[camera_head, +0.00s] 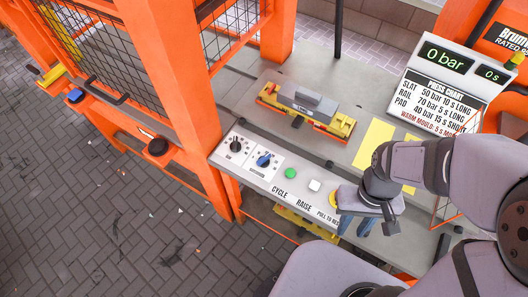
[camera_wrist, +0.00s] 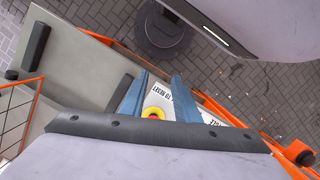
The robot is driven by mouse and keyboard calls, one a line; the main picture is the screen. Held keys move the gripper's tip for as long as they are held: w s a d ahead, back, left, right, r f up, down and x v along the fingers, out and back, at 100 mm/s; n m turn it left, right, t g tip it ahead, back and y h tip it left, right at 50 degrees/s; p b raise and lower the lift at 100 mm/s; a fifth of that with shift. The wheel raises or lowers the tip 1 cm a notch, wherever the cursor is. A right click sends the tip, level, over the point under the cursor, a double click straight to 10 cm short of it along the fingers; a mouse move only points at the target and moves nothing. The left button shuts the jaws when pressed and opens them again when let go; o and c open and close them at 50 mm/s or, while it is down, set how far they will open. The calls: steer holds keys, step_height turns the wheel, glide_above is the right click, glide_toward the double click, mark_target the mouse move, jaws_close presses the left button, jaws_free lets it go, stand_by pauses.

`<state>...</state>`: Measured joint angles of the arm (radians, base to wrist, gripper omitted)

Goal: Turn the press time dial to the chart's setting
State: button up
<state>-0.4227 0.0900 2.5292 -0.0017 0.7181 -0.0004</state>
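Two dials sit on white plates at the panel's left end: a black-knobbed dial (camera_head: 236,146) and a blue-knobbed dial (camera_head: 264,160). Their small labels are too blurred to tell which is press time. The press chart (camera_head: 440,97) reads slat 50 bar 10 s long, rail 70 bar 5 s long, pad 40 bar 15 s short; a red warm-mould line is partly hidden. The display (camera_head: 447,59) shows 0 bar and 0 s. My gripper (camera_head: 365,226) is right of both dials, apart from them. In the wrist view its blue fingers (camera_wrist: 158,92) are spread and empty.
A green button (camera_head: 290,173), a white button (camera_head: 314,185) and a yellow-ringed red reset button (camera_wrist: 153,113) line the panel between dials and gripper. A yellow-and-grey mould (camera_head: 305,103) lies behind. An orange post (camera_head: 180,70) stands left of the panel.

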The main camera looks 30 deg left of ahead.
mark_target(264, 158)
steer(key=a+f+n, duration=0.1)
steer(key=a, duration=0.5)
steer(key=w+a+f+n+p, duration=0.1)
steer(key=a+f+n, duration=0.1)
steer(key=a, duration=0.5)
steer(key=w+a+f+n+h, duration=0.1)
steer(key=a, duration=0.5)
steer(key=shift+w+a+f+t, duration=0.15)
steer(key=shift+a+f+t, duration=0.15)
steer(key=shift+a+t, duration=0.1)
steer(key=w+a+m, duration=0.1)
steer(key=a, duration=0.1)
steer(key=w+a+r+m, duration=0.1)
steer(key=w+a, duration=0.1)
steer(key=a, duration=0.1)
steer(key=w+a+m+y, duration=0.1)
steer(key=a, duration=0.1)
steer(key=shift+w+a+r+t, duration=0.2)
steer(key=shift+w+r+t, duration=0.05)
steer(key=shift+w+t, duration=0.15)
steer(key=a+r+m, duration=0.1)
steer(key=m, duration=0.1)
steer(key=w+a+r+m, duration=0.1)
steer(key=m, duration=0.1)
steer(key=w+a+r+m, duration=0.1)
steer(key=m, duration=0.2)
steer(key=shift+w+a+r+y, duration=0.15)
steer(key=shift+w+r+y, duration=0.05)
steer(key=shift+y, duration=0.2)
steer(key=shift+m, duration=1.2)
